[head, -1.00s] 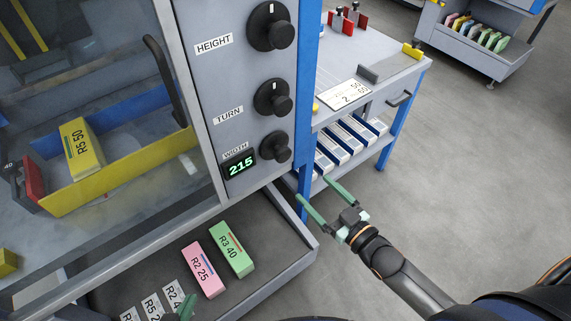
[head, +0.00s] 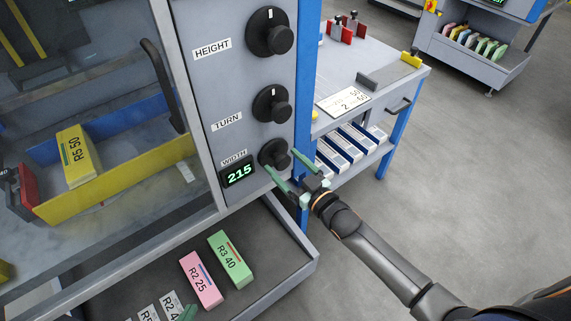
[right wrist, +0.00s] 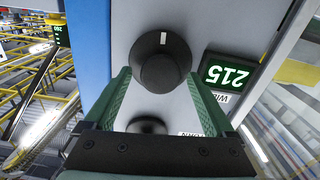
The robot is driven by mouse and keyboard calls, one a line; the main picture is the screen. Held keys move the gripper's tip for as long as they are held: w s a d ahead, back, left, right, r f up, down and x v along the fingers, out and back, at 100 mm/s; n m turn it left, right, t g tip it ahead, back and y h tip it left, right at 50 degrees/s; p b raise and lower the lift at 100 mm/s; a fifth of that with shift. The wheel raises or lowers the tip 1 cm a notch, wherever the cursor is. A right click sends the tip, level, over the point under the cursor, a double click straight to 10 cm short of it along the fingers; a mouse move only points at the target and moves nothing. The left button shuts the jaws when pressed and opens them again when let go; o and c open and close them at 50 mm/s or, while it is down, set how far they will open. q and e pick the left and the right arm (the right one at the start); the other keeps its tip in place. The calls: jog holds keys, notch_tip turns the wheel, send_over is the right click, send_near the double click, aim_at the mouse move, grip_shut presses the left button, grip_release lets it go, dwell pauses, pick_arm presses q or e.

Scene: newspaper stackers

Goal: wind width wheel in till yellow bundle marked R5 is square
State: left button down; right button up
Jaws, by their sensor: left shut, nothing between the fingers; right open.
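The width wheel (head: 274,153) is a black knob low on the grey panel. Its display (head: 239,173) reads 215. My right gripper (head: 282,162) is open at the wheel; in the right wrist view the knob (right wrist: 165,70) appears between its fingers (right wrist: 157,76), with no clear contact. The yellow bundle marked R5 50 (head: 76,157) sits behind the clear door, between a blue wall (head: 105,122) and a yellow wall (head: 125,174), looking turned against them.
The height (head: 269,32) and turn (head: 271,104) wheels are above the width wheel. Pink (head: 201,279) and green (head: 230,259) bundles lie on the lower tray. A side table (head: 385,75) stands right of the blue post. Open floor lies further right.

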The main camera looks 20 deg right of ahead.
jog(key=shift+w, duration=0.1)
jog(key=c, duration=1.4)
pick_arm(q)
jog(key=shift+w+a, duration=0.1)
pick_arm(e)
jog(key=shift+o, duration=0.2)
pick_arm(q)
jog(key=shift+r, duration=0.2)
pick_arm(e)
jog(key=shift+m, duration=0.3)
jog(key=shift+m+p, duration=0.45)
jog(key=shift+m, duration=0.95)
jog(key=m+p, duration=0.1)
jog(key=m, duration=0.2)
jog(key=shift+d, duration=0.1)
pick_arm(q)
jog(key=shift+s+a+r, duration=0.2)
jog(key=shift+s+a, duration=0.2)
jog(key=shift+a, duration=0.05)
pick_arm(e)
jog(key=shift+f+m, duration=0.1)
jog(key=shift+m, duration=1.1)
